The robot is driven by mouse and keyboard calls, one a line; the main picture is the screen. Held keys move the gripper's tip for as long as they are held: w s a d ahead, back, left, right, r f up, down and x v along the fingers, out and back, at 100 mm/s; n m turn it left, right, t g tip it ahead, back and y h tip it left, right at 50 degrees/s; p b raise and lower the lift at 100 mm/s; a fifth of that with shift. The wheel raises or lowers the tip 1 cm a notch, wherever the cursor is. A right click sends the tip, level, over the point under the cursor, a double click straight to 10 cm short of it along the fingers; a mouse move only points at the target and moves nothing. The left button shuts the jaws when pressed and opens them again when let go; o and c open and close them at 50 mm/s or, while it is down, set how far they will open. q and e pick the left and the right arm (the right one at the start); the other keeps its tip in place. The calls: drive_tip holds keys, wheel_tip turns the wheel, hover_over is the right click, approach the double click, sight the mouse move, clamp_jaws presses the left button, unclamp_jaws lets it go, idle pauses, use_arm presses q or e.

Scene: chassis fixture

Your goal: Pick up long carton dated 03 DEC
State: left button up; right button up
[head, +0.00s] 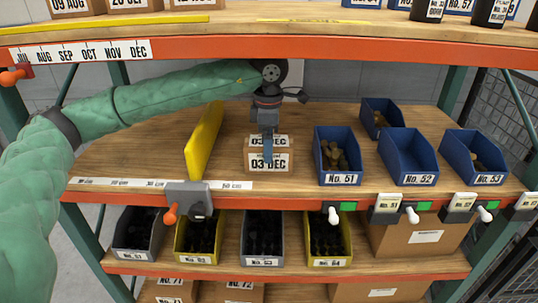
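The carton dated 03 DEC (284,160) stands on the middle wooden shelf, just left of blue bin No. 51. Its date shows on two faces. My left arm reaches in from the left, and its gripper (267,152) points down at the carton. A blue finger overlaps the carton's middle and covers part of it. The fingers line up in this view, so their gap and any grip on the carton are hidden. The carton appears to rest on the shelf. My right gripper is out of view.
A yellow divider (203,142) stands left of the carton. Blue bins No. 51 (338,178), No. 52 (408,179) and No. 53 (474,179) stand to the right. The orange upper beam (330,46) crosses above. Bare shelf lies left of the divider.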

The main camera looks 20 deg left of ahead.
use_arm(q)
drive_tip(key=f, duration=0.5)
drive_tip(key=shift+s+p, duration=0.2)
drive_tip(key=shift+p, duration=0.1)
drive_tip(key=c, duration=1.4)
drive_tip(key=shift+r, duration=0.1)
drive_tip(key=shift+c, duration=0.2)
